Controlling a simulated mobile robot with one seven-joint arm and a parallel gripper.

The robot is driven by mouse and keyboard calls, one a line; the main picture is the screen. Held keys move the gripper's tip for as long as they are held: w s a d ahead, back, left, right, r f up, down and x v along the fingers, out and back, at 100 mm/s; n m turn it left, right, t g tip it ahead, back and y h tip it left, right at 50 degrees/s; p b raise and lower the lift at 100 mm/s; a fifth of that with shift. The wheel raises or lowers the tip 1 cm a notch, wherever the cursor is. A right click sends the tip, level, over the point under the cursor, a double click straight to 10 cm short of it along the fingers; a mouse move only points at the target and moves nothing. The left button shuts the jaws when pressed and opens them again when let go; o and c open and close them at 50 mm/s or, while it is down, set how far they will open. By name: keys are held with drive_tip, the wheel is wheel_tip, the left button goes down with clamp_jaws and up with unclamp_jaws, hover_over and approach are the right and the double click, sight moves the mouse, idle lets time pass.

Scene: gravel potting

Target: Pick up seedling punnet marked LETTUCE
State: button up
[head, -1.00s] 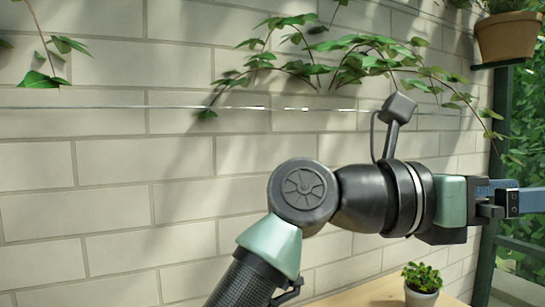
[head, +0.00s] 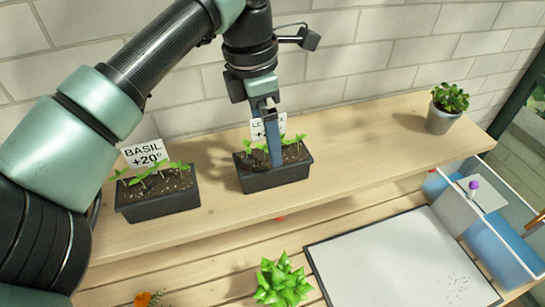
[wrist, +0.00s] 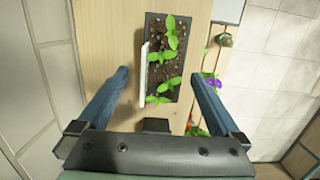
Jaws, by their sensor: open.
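The punnet (head: 278,180) is a dark rectangular tray of soil with small green seedlings, standing on the wooden shelf in the head view. In the wrist view the punnet (wrist: 154,24) lies between and ahead of my open fingers (wrist: 160,78), with a gap on both sides. Contact is not visible.
A second punnet (head: 158,208) labelled BASIL +20° stands to the left on the shelf (head: 355,150). A potted plant (head: 442,121) stands at the right end. Below are a bright green plant (head: 281,282), a white-topped tray (head: 400,262) and a blue-and-clear bin (head: 480,232). The wall is close behind.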

sight(255, 173)
drive_tip(key=shift+s+d+f+p, duration=0.1)
drive_tip(key=shift+d+f+p, duration=0.15)
drive_tip(key=shift+f+p, duration=0.45)
drive_tip(key=shift+d+f+p, duration=0.2)
drive_tip(key=shift+f+p, duration=0.2)
drive_tip(key=shift+f, duration=0.75)
drive_tip(key=shift+d+f+p, duration=0.15)
drive_tip(key=shift+f+p, duration=0.2)
drive_tip(key=shift+f, duration=0.75)
drive_tip(key=c, duration=1.5)
drive_tip(key=shift+r, duration=0.1)
